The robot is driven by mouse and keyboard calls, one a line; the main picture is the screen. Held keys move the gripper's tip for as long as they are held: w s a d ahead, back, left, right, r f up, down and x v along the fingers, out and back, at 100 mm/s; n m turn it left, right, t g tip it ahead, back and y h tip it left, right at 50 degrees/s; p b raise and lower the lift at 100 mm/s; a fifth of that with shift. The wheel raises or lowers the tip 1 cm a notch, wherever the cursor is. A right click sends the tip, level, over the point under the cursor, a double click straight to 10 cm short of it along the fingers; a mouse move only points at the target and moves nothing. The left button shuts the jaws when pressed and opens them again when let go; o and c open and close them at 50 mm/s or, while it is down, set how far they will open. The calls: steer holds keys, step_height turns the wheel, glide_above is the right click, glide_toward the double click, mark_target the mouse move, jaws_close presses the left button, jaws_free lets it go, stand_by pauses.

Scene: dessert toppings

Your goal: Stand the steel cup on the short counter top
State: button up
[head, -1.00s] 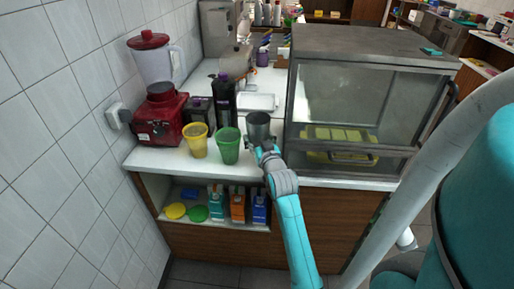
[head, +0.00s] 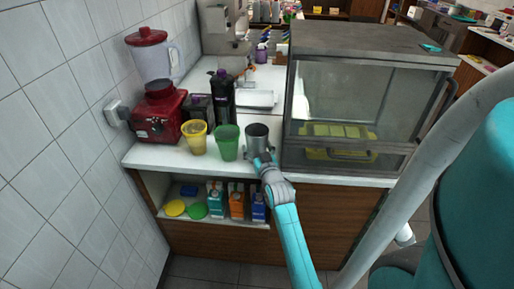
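The steel cup (head: 257,140) is a dark grey metal cup, upright with its open mouth up. It is over the front part of the white counter top (head: 165,158), just right of the green cup and left of the glass case. My gripper (head: 258,158) reaches in from the front and is at the cup's lower near side, seemingly shut on it. The fingertips are small and partly hidden by the cup. The cup's base looks at or very near the counter surface; contact cannot be told for sure.
A green cup (head: 227,143) and a yellow cup (head: 195,138) stand left of the steel cup. A glass case (head: 350,95) stands close on the right. A shelf below holds cartons (head: 237,203).

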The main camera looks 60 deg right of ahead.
steer(key=shift+r, duration=0.1)
steer(key=shift+s+a, duration=0.1)
steer(key=shift+a, duration=0.05)
steer(key=v, duration=1.2)
steer(key=s+a+f+n+t+y, duration=0.1)
steer(key=s+a+f+n+y, duration=0.15)
steer(key=a, duration=0.85)
steer(key=s+a+f+n+t+y, duration=0.1)
steer(key=s+a+f+y, duration=0.25)
steer(key=a, duration=0.75)
steer(key=s+a+r+n+y, duration=0.3)
steer(key=s+a+n+y, duration=0.2)
steer(key=s+a, duration=0.9)
steer(key=shift+s+y, duration=0.8)
steer(key=shift+s, duration=0.1)
steer(key=shift+n, duration=0.25)
